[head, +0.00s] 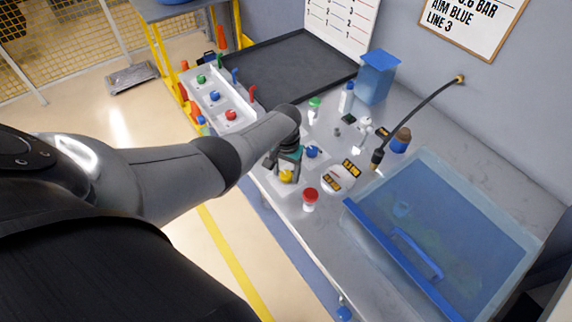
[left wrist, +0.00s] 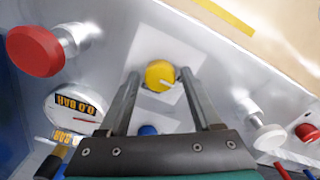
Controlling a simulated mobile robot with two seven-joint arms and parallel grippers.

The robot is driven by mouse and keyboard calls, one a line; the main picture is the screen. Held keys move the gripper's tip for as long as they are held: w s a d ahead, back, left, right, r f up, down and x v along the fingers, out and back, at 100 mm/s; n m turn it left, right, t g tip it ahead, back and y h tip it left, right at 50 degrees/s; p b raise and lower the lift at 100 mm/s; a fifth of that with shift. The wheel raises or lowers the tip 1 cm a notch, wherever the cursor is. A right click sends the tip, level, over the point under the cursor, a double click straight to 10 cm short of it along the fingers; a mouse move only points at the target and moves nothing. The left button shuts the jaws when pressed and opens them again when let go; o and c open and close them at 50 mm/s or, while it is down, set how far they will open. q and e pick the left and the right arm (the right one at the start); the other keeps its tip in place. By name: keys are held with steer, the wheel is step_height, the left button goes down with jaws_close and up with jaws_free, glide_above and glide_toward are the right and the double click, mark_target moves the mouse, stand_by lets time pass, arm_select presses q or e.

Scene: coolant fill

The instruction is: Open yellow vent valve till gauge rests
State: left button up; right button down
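The yellow vent valve (head: 286,176) is a round knob on a pale plate near the bench's front edge. In the left wrist view the yellow knob (left wrist: 160,74), with a pale mark on its face, appears between my two fingertips. My left gripper (left wrist: 159,78) is open, with a gap on each side of the knob; I cannot tell whether the tips are level with it or above it. In the head view the gripper (head: 287,165) points down at the valve. The round white gauge (head: 338,178) shows in the left wrist view (left wrist: 75,108) with a 0.0 BAR label. My right gripper is out of view.
A red-topped knob (head: 310,196) and a blue knob (head: 312,152) stand close to the valve. A clear blue tank (head: 455,235) fills the bench's right side. A hose (head: 415,112) arches behind. A white tray (head: 220,105) with coloured knobs stands to the left.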

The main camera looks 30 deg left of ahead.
mark_target(286, 174)
arm_select(q)
steer(key=shift+o, duration=0.6)
steer(key=shift+r, duration=0.25)
step_height(286, 174, up, 5)
steer(key=p, duration=0.3)
steer(key=shift+r, duration=0.1)
step_height(286, 174, up, 10)
steer(key=p, duration=0.2)
steer(key=shift+f, duration=0.25)
